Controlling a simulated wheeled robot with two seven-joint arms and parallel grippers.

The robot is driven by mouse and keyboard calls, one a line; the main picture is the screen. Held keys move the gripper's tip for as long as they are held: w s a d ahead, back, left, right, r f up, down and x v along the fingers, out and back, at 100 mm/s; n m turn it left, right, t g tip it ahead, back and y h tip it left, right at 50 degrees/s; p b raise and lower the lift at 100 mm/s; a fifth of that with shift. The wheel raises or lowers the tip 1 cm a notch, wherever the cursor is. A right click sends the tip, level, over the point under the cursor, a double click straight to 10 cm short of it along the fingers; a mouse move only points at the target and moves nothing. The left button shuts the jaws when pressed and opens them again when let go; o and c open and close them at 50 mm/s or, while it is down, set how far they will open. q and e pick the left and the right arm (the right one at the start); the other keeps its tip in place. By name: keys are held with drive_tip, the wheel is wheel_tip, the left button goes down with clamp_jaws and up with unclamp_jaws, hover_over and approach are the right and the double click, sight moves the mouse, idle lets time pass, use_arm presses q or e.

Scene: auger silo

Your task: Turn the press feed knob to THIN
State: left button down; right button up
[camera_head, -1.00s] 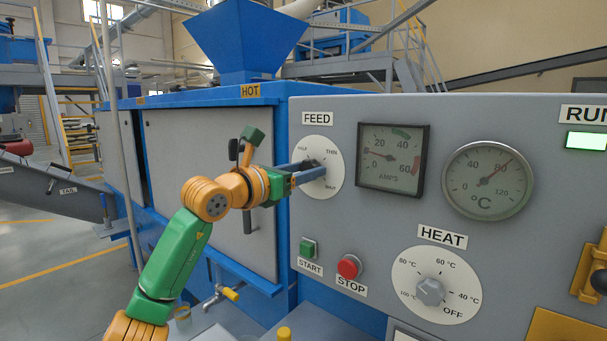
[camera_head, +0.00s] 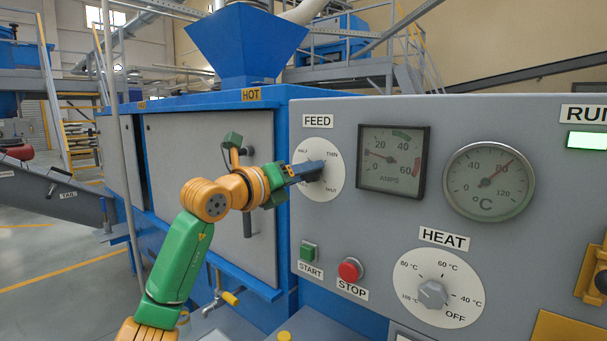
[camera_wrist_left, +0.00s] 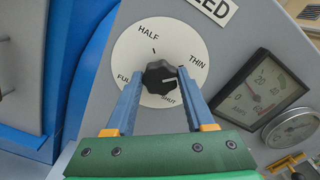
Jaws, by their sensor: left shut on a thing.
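The white FEED dial (camera_head: 329,190) is on the grey panel, with its black knob hidden behind my fingers in the head view. In the left wrist view the dial (camera_wrist_left: 190,40) reads HALF, THIN, SHUT and a partly covered FULL. The black knob (camera_wrist_left: 160,76) sits between my fingertips. A pale line on the knob appears to point right, between THIN and SHUT. My left gripper (camera_head: 318,171) is shut on the knob; its blue fingers (camera_wrist_left: 158,80) lie on either side of it. My right gripper is not in view.
An AMPS meter (camera_head: 393,160) and a temperature gauge (camera_head: 488,181) are right of the dial. The START button (camera_head: 308,250), STOP button (camera_head: 350,269) and HEAT knob (camera_head: 432,294) are below. A blue hopper (camera_head: 245,42) stands behind.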

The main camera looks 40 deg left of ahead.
use_arm(q)
drive_tip(key=shift+r, duration=0.25)
drive_tip(key=shift+c, duration=2.4)
unclamp_jaws()
drive_tip(key=shift+o, duration=1.1)
drive_tip(key=shift+w+f, duration=0.1)
drive_tip(key=shift+f, duration=0.05)
drive_tip(key=s+b, duration=0.3)
drive_tip(key=s, duration=0.4)
drive_tip(key=shift+a, duration=0.3)
